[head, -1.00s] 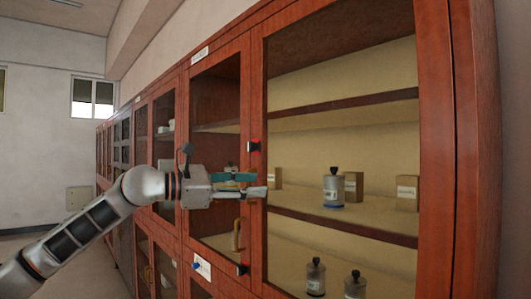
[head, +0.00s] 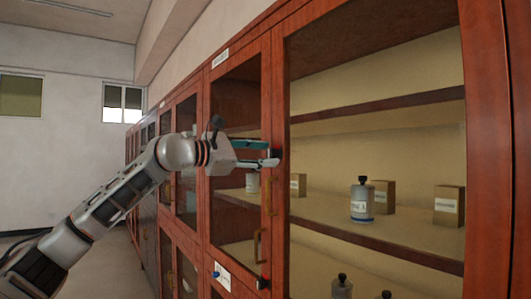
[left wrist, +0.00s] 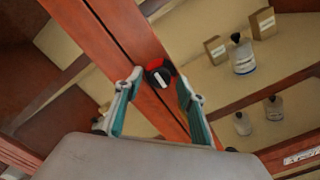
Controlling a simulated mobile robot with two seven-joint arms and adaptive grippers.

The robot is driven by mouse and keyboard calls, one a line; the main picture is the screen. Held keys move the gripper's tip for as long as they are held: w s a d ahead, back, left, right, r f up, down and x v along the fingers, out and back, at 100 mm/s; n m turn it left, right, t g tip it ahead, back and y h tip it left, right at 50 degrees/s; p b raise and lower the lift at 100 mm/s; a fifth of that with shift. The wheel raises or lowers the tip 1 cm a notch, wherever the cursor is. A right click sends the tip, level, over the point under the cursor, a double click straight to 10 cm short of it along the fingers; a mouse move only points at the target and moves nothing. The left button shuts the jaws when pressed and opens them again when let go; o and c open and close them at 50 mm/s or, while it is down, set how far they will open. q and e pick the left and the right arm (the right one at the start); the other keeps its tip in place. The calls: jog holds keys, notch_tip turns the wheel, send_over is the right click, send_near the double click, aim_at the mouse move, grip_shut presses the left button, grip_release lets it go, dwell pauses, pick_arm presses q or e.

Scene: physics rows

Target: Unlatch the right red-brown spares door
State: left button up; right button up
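The right red-brown spares door (head: 375,180) is a tall glazed door at the right of the head view, and it looks closed. A small black latch knob (head: 277,153) sits at its left frame edge. In the left wrist view the latch knob (left wrist: 159,76) is black with a white bar and a red patch beside it. My left gripper (head: 274,154) is open at the latch, its teal-and-grey fingers reaching in from the left. In the left wrist view the open left gripper (left wrist: 160,90) has one fingertip on each side of the knob. Contact cannot be told. My right gripper is not in view.
A brass handle (head: 269,195) is below the latch, and another handle (head: 257,246) is on the left door. A lower black-and-red latch (head: 262,283) is near the bottom. Behind the glass stand bottles (head: 361,200) and boxes (head: 449,205). More cabinets run off to the left.

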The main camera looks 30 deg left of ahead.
pick_arm(q)
jog(key=shift+w+d, duration=0.15)
jog(key=shift+w, duration=0.15)
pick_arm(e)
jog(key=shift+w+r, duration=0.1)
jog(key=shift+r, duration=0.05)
pick_arm(q)
jog(key=c, duration=1.1)
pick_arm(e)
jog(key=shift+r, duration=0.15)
pick_arm(q)
jog(key=n, duration=0.4)
jog(key=shift+n, duration=0.4)
jog(key=n, duration=0.4)
jog(key=shift+n+p, duration=0.3)
jog(key=shift+p, duration=0.1)
jog(key=n, duration=0.4)
jog(key=shift+n, duration=2.2)
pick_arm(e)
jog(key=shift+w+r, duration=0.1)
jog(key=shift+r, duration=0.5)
